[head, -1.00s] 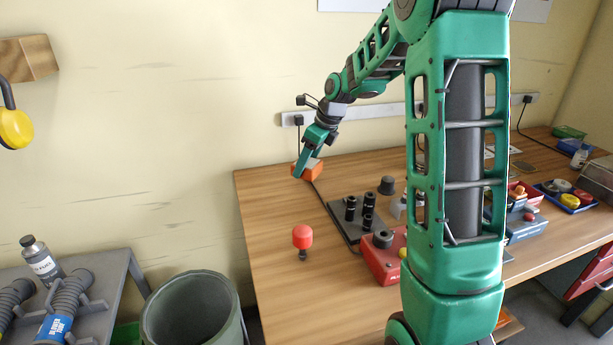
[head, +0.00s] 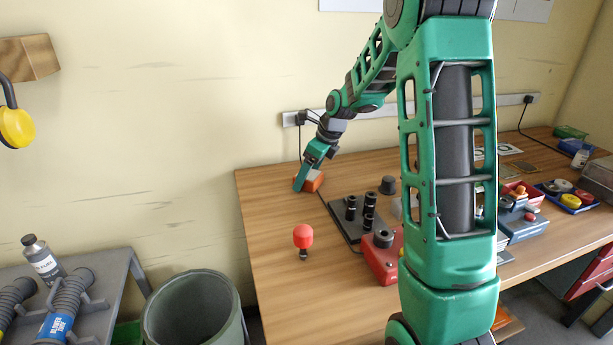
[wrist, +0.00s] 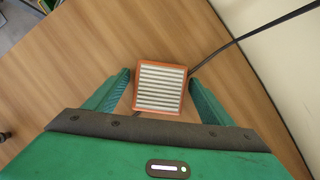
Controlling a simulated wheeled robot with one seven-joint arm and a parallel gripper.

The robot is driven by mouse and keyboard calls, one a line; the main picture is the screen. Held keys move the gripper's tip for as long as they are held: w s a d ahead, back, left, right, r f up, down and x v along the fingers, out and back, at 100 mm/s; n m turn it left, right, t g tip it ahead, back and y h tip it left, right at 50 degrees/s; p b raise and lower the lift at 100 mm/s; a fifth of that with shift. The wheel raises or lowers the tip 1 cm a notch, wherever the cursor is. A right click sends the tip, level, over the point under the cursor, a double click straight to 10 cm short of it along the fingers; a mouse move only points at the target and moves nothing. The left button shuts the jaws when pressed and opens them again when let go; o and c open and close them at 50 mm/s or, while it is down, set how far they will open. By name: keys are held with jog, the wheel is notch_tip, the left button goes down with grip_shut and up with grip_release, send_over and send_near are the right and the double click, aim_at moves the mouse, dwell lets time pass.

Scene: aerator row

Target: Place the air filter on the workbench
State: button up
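The air filter (head: 316,181) is a small orange-framed block with pale pleats. In the head view it is at the back left corner of the wooden workbench (head: 275,227), apparently resting on the top. In the wrist view the air filter (wrist: 160,87) shows its pleated face between the fingers. My gripper (head: 302,184) is at the filter, pointing down. In the wrist view my gripper (wrist: 159,80) has its fingers on either side of the filter, with a narrow gap visible on the left. The filter's underside is hidden.
A dark cable (wrist: 235,45) runs close beside the filter. A red knob-shaped object (head: 303,237), a dark plate with black cylinders (head: 352,213) and a red box (head: 381,262) stand nearer on the bench. A grey bin (head: 193,312) stands left of it. The bench's front left is clear.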

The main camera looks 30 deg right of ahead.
jog(key=shift+r, duration=0.1)
jog(key=v, duration=1.2)
jog(key=shift+s, duration=0.1)
